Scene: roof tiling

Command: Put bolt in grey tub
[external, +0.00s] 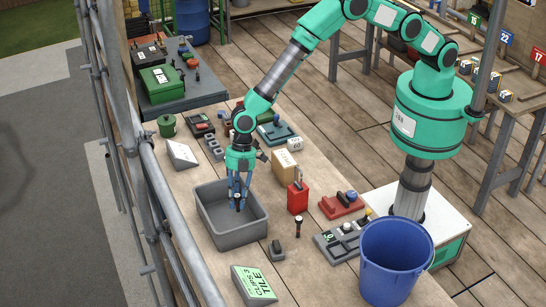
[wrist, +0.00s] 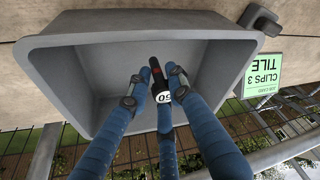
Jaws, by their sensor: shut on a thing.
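The grey tub (external: 230,239) stands on the wooden bench; in the wrist view its rim (wrist: 235,36) and hollow inside fill much of the picture. My gripper (external: 238,203) has blue fingers pointing down into the tub. In the wrist view my gripper (wrist: 160,88) is closed around a slim dark bolt (wrist: 157,70) with a red mark and a white numbered band. The bolt is over the inside of the tub; I cannot tell whether its end touches the floor. The fingers hide part of it.
A dark upright piece (external: 299,227) and a small grey block (external: 277,250) are right of the tub. A green card (external: 254,284) lies in front. A red can (external: 298,198) and a blue bucket (external: 396,262) stand further right. A white wedge (external: 182,154) sits behind.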

